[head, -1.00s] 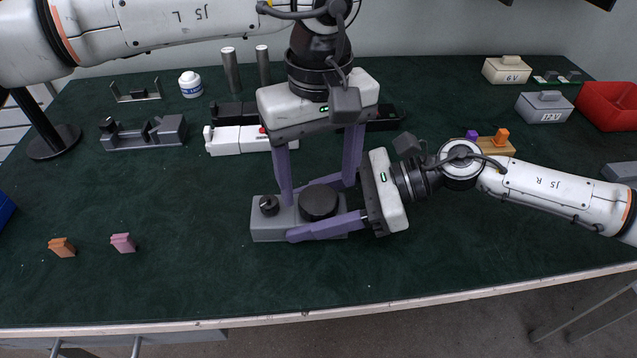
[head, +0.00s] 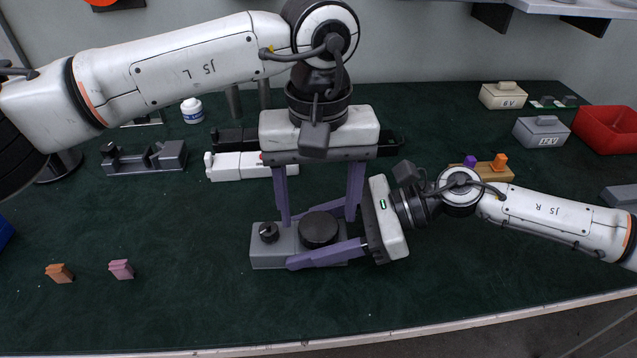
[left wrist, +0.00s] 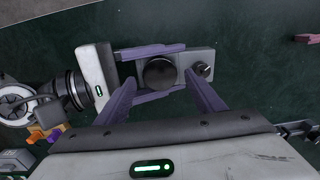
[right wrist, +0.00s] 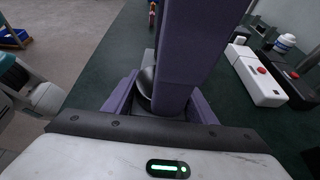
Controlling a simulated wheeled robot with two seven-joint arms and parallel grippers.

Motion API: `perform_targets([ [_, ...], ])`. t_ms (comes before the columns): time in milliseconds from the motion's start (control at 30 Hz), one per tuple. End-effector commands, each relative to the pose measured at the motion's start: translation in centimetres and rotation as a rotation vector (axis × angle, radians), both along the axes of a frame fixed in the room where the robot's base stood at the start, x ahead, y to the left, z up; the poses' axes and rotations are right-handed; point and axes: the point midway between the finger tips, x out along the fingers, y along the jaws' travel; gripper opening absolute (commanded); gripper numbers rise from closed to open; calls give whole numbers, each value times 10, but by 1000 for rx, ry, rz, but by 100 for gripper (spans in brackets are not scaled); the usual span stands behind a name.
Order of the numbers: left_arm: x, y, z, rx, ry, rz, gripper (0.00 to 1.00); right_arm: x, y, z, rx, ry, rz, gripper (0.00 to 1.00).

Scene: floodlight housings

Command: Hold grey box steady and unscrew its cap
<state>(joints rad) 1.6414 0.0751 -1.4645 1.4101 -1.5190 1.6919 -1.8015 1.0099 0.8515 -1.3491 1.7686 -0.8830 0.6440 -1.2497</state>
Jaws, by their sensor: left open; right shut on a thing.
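The grey box (head: 272,259) lies on the green table top in the middle of the head view. It has a small black knob (head: 268,232) and a large round black cap (head: 318,229). My right gripper (head: 320,243) is shut on the box from the right, its purple fingers along the long sides. My left gripper (head: 318,219) points down over the cap, open, one finger on either side. In the left wrist view the cap (left wrist: 160,73) shows between the fingers, apart from them. In the right wrist view a left finger hides much of the cap (right wrist: 144,88).
An orange block (head: 60,273) and a pink block (head: 121,269) lie at the left. A white housing (head: 238,167) and a dark grey fixture (head: 145,158) stand behind. A tan holder (head: 490,170), a 12V box (head: 541,132) and a red bin (head: 606,130) are at the right.

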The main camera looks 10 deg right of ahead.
Motion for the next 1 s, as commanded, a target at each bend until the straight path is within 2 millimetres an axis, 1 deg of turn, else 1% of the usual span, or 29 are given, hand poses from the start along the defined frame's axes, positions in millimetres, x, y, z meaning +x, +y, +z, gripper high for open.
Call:
perform_targets([
  [33, 0, 0, -7, 1, 2, 1, 62, 0, 0, 0, 0, -1, 0, 0],
  [100, 0, 0, -14, 0, 1, 2, 62, 0, 0, 0, 0, -1, -1, 0],
  [200, 0, 0, -20, 0, 0, 2, 62, 0, 0, 0, 0, -1, -1, 0],
  [500, 0, 0, -23, 0, -1, 3, 62, 0, 0, 0, 0, -1, -1, 0],
  [567, 0, 0, -22, 0, -1, 3, 54, 0, 0, 0, 0, -1, -1, 0],
  [600, 0, 0, -22, 0, -1, 3, 47, 0, 0, 0, 0, -1, -1, 0],
  [767, 0, 0, -22, 0, -1, 3, 20, 0, 0, 0, 0, -1, -1, 0],
  [900, 1, 0, -22, 0, -1, 19, 20, 0, 0, 0, 0, 0, -1, 0],
  [1000, 1, 0, -22, 1, -1, 116, 20, 0, 0, 0, 0, 0, -1, 0],
])
